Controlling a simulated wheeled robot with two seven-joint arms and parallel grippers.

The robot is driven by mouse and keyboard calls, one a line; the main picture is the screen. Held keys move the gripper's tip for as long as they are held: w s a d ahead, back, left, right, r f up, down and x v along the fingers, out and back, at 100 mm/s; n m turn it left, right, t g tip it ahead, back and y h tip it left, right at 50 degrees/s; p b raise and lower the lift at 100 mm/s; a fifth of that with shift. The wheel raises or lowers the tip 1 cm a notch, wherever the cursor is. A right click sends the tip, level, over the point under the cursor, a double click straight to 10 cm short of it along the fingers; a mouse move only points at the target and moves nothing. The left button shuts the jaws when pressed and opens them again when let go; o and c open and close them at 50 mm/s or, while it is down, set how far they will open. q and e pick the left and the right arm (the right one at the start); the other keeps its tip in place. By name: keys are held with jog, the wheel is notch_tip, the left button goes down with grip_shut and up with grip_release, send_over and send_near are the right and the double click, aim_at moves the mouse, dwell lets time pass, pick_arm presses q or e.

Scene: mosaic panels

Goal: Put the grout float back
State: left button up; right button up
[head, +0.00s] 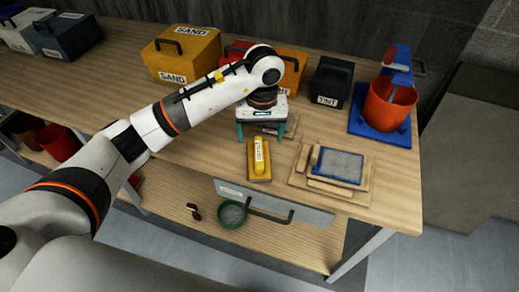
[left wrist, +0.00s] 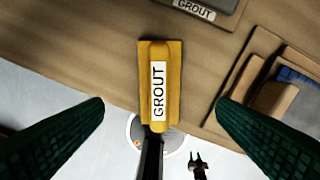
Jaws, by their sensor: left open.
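The grout float (head: 260,160) is yellow, with a white GROUT label on its handle. It lies on the bench top near the front edge. In the left wrist view the float (left wrist: 173,92) sits upright in the picture, between my fingers and apart from both. My left gripper (head: 261,133) is open and empty, pointing down just behind the float in the head view; its green fingers also show in the left wrist view (left wrist: 160,105). My right gripper is not in view.
A mosaic panel in a wooden frame (head: 338,165) lies right of the float. Yellow SAND box (head: 180,60), dark TINT box (head: 331,83) and an orange bucket (head: 388,105) on a blue stand line the back. Below the front edge is a drawer (head: 230,190) with a dark handle.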

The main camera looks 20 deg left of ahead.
pick_arm(q)
jog(key=shift+r, duration=1.4)
jog(key=shift+d, duration=0.1)
